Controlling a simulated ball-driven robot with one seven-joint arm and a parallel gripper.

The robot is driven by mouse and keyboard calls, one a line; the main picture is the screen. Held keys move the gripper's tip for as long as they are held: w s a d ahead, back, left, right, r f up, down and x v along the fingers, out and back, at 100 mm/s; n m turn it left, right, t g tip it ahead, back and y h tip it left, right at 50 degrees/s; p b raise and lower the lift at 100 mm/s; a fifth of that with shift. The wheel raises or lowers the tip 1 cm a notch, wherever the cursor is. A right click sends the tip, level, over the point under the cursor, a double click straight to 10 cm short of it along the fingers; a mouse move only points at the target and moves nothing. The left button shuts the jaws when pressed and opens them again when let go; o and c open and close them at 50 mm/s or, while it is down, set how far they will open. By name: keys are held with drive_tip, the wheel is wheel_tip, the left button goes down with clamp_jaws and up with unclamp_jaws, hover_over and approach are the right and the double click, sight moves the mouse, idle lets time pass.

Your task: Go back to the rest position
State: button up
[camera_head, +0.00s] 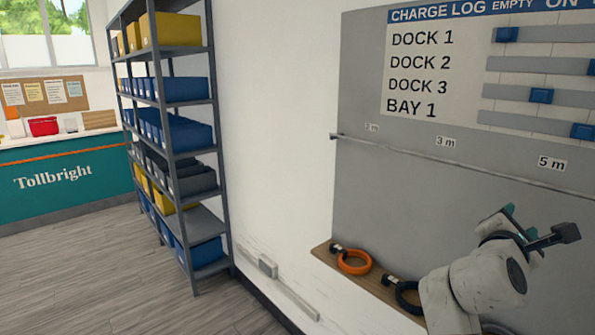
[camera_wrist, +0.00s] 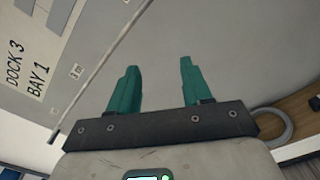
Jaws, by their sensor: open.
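My gripper (camera_head: 540,226) is at the lower right in the head view, raised in front of the grey wall board and above the wooden shelf. In the wrist view its two teal fingers (camera_wrist: 155,88) stand apart with nothing between them. My white arm reaches up from the bottom edge of the head view. Part of the gripper is hidden behind its own wrist in the head view.
A wooden shelf (camera_head: 322,252) below the board holds an orange ring (camera_head: 355,263) and a black ring (camera_head: 405,298). The charge log (camera_head: 432,75) with blue sliders hangs above a rail. A rack of bins (camera_head: 222,190) stands left; the floor (camera_head: 95,270) there is clear.

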drive_tip(key=s+a+f+m+g+y, duration=0.1)
drive_tip(key=s+a+f+m+y, duration=0.15)
drive_tip(key=s+f, duration=0.45)
drive_tip(key=s+a+f+m+g+y, duration=0.15)
drive_tip(key=f+m, duration=0.25)
drive_tip(key=f, duration=0.6)
drive_tip(key=s+a+f+m+g+y, duration=0.1)
drive_tip(key=s+f+m+g+y, duration=0.15)
drive_tip(key=s+f, duration=0.45)
drive_tip(key=s+a+f+m+g+y, duration=0.1)
drive_tip(key=s+a+f+m+y, duration=0.1)
drive_tip(key=s+f, duration=0.3)
drive_tip(key=s+a+f+m+g+y, duration=0.2)
drive_tip(key=s+a+f+m, duration=0.3)
drive_tip(key=s, duration=0.5)
drive_tip(key=s+a+f+m+g+y, duration=0.2)
drive_tip(key=s+a+f+m+y, duration=0.1)
drive_tip(key=s, duration=0.5)
wheel_tip(320, 180, down, 2)
drive_tip(key=shift+a+f, duration=0.2)
drive_tip(key=shift+a, duration=0.35)
